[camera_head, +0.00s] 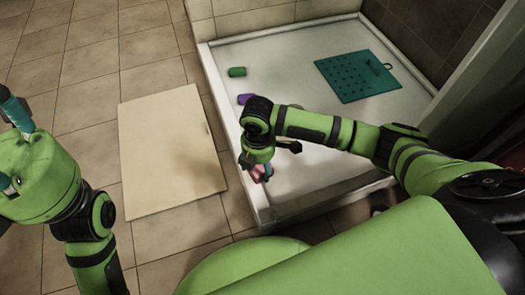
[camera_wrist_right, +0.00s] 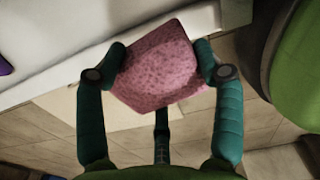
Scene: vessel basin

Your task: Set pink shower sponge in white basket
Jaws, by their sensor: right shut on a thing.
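The pink shower sponge (camera_wrist_right: 160,72) is a speckled pink block, pinched between the two teal fingers of my right gripper (camera_wrist_right: 162,60) in the right wrist view. In the head view the sponge (camera_head: 258,174) shows as a small pink patch below my right wrist, near the left edge of the shower tray, partly hidden by the gripper. My left gripper (camera_head: 14,112) is at the far left of the head view, cut off by the frame; only teal finger parts show, so its opening is unclear. I see no white basket in either view.
A white shower tray (camera_head: 285,60) with a raised rim holds a green item (camera_head: 237,72), a purple item (camera_head: 245,99) and a perforated teal mat (camera_head: 345,80). A cream mat (camera_head: 165,150) lies on the tiled floor left of the tray. The tray's middle is mostly clear.

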